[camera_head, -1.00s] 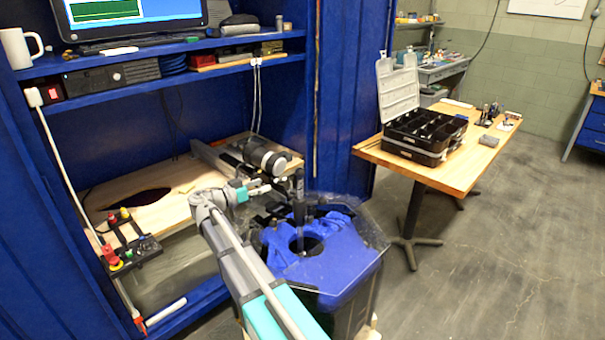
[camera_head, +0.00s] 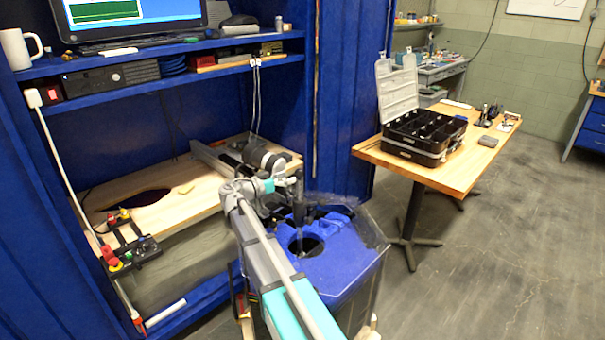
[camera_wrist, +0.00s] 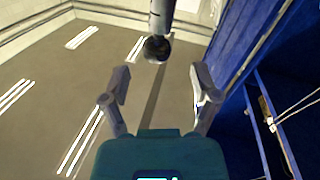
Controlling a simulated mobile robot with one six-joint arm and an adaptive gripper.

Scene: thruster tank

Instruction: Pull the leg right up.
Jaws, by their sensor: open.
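An upright dark leg (camera_head: 299,197) stands over the round opening of the blue tank top (camera_head: 335,245) in the head view. In the wrist view a grey shaft with a dark round end, which looks like part of the leg (camera_wrist: 158,47), shows beyond my gripper (camera_wrist: 159,73). The two fingers are spread wide, with nothing between them. The shaft's end lies in line with the gap, apart from both fingers. The leg's lower end is hard to make out.
A black cylinder (camera_head: 262,156) lies on the wooden bench (camera_head: 140,205) behind the tank. A clear panel borders the tank's right side. A blue cabinet (camera_head: 345,90) stands close behind. A wooden table (camera_head: 465,170) with a black organiser case (camera_head: 425,132) is at right; open floor lies beyond.

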